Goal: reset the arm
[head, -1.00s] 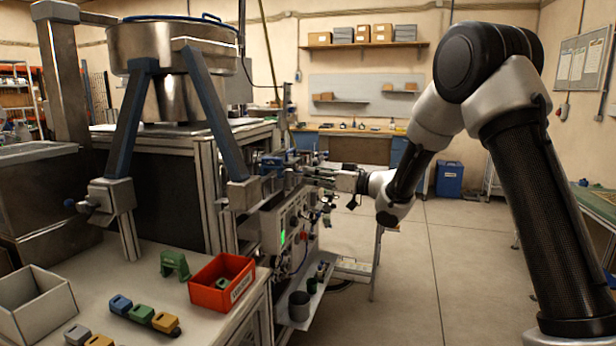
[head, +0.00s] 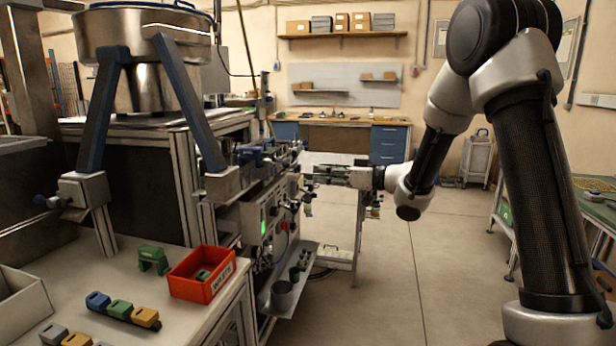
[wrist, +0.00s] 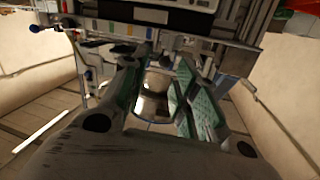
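My arm reaches in from the right of the head view, bent at the elbow. My gripper (head: 322,174) points left towards the machine front (head: 262,215) with its row of knobs. In the wrist view my gripper (wrist: 157,70) shows its green-padded fingers apart. A shiny rounded metal surface (wrist: 152,95) shows between and beyond the fingers; I cannot tell what it is or how near. I see nothing clearly held.
The machine, with a steel bowl (head: 145,40) on blue legs, fills the left. A red bin (head: 200,274) and coloured blocks (head: 120,309) lie on the near bench. A green-topped table (head: 597,205) stands right. The middle floor is clear.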

